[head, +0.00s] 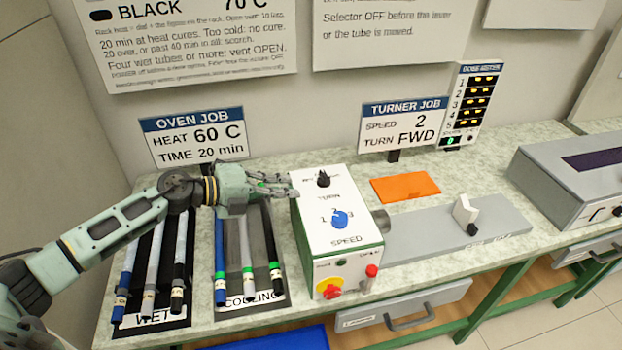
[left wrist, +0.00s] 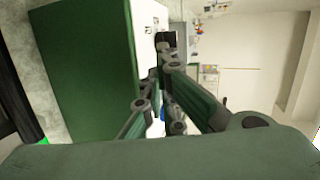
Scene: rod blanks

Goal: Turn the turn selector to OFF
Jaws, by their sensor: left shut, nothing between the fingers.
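The turn selector is a small black knob (head: 323,179) near the back of the white top of the turner box (head: 345,253). Its labels are too small to read, so I cannot tell its setting. A blue speed knob (head: 340,219) sits in front of it. My left gripper (head: 292,187) is shut and empty, its fingertips at the box's back left edge, just left of the black knob. In the left wrist view the fingers (left wrist: 160,95) lie beside the green side of the box (left wrist: 85,70). My right gripper is not in view.
Rods lie on the WET rack (head: 180,322) and the COOLING rack (head: 262,297) under and beside my left arm. An orange pad (head: 405,187) and a grey bed with a white lever (head: 464,210) lie right of the box. A grey oven-like unit (head: 575,170) stands far right.

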